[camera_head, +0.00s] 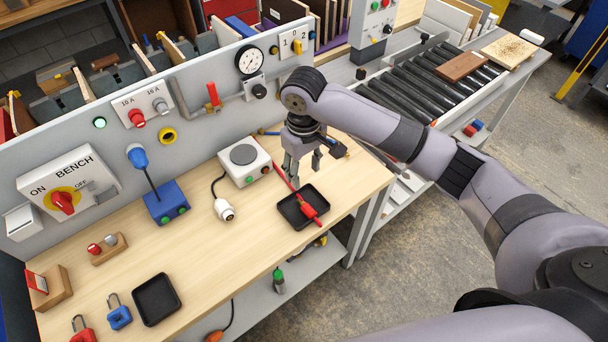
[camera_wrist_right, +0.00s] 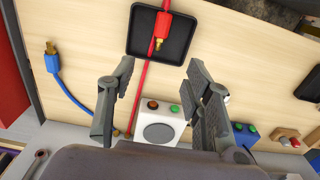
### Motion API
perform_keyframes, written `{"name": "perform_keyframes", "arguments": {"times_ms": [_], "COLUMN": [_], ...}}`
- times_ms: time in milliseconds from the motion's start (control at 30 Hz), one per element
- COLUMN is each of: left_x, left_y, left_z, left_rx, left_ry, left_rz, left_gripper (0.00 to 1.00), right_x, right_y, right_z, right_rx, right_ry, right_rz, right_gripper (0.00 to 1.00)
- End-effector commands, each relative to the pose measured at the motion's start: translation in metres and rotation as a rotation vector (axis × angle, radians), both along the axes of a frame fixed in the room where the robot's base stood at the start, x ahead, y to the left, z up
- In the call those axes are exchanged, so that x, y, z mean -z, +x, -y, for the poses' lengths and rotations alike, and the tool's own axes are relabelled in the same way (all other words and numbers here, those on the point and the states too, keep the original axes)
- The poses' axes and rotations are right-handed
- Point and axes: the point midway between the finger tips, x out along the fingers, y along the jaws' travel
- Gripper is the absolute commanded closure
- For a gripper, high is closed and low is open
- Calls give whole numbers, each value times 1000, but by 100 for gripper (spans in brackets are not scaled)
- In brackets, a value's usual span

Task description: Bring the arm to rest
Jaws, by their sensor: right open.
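My right gripper (camera_head: 303,170) hangs above the workbench (camera_head: 345,185), at the end of an arm reaching in from the right. Its fingers are apart and empty, which also shows in the right wrist view (camera_wrist_right: 158,82). Below it, a red plug (camera_head: 308,210) rests in a black tray (camera_head: 289,216), its red cable running back across the bench. The same tray (camera_wrist_right: 142,42) and plug (camera_wrist_right: 161,32) appear at the top of the wrist view, beyond the fingertips. My left gripper is in neither view.
A white device with a round plate (camera_head: 244,160) stands beside the gripper. A blue box with a lever (camera_head: 167,203) is further left. A blue cable (camera_wrist_right: 75,97) lies near the gripper. An upright panel (camera_head: 200,95) closes off the back. A roller conveyor (camera_head: 430,88) stands at right.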

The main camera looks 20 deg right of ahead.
Motion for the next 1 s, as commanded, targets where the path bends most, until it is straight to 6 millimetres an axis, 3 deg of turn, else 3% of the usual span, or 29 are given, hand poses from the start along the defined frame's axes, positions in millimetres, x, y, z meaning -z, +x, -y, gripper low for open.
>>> {"name": "perform_keyframes", "arguments": {"times_ms": [667,767,1000], "left_x": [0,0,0], "left_y": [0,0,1], "left_z": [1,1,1], "left_rx": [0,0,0], "left_ry": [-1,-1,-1], "left_rz": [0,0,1], "left_gripper": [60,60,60], "right_x": [3,15,56], "right_y": [-3,-16,-79], "right_z": [-3,-17,-65], "right_rx": [-8,-42,-130], "right_ry": [6,37,201], "right_rz": [0,6,89], "right_gripper": [54,54,54]}}
